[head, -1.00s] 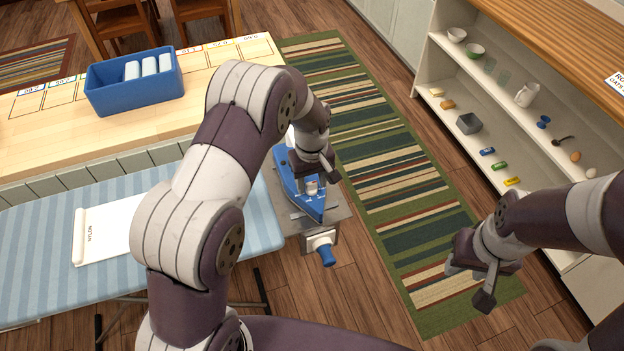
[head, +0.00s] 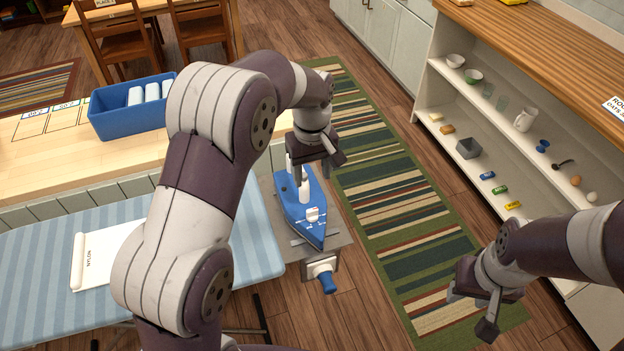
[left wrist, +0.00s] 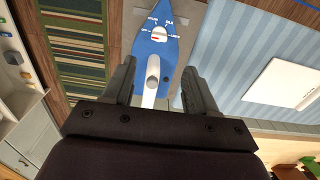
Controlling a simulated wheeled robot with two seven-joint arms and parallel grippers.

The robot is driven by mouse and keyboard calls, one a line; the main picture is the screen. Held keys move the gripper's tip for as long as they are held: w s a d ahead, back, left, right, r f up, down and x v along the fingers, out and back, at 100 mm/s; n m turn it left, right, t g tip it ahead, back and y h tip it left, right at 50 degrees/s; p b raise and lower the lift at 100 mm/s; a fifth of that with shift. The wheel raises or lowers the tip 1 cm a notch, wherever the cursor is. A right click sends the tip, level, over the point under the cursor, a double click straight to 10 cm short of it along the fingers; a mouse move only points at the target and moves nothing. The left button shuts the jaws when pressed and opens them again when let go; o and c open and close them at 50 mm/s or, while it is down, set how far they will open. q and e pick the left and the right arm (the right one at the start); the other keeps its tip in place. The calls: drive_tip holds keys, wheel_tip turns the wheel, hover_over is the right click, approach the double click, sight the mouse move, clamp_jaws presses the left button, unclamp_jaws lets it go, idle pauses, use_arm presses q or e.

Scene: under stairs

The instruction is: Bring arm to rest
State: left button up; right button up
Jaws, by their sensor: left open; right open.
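My left gripper (head: 318,162) is open and empty, raised above the far end of the blue iron (head: 310,215). The iron rests on a grey plate (head: 338,240) at the end of the blue striped ironing board (head: 50,245). In the left wrist view the iron (left wrist: 155,50) lies beyond the two spread fingers (left wrist: 160,85), its dial and white handle between them, with a gap that looks clear. My right gripper (head: 470,312) is open and empty over the floor at the lower right. My left arm hides part of the board.
A white sheet (head: 108,258) lies on the board. A blue bin (head: 115,118) with white rolls stands on the wooden counter (head: 40,155). A shelf unit (head: 440,85) with small items stands right. The striped rug (head: 400,200) is clear.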

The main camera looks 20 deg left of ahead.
idle(0.4)
use_arm(q)
drive_tip(key=s+a+m, duration=0.2)
drive_tip(key=s+m, duration=0.1)
drive_tip(key=s, duration=0.6)
drive_tip(key=s+a+f+m+t, duration=0.1)
drive_tip(key=s+m, duration=0.3)
drive_tip(key=s, duration=0.6)
drive_tip(key=shift+a+f, duration=0.3)
drive_tip(key=shift+a, duration=0.1)
drive_tip(key=shift+s, duration=0.2)
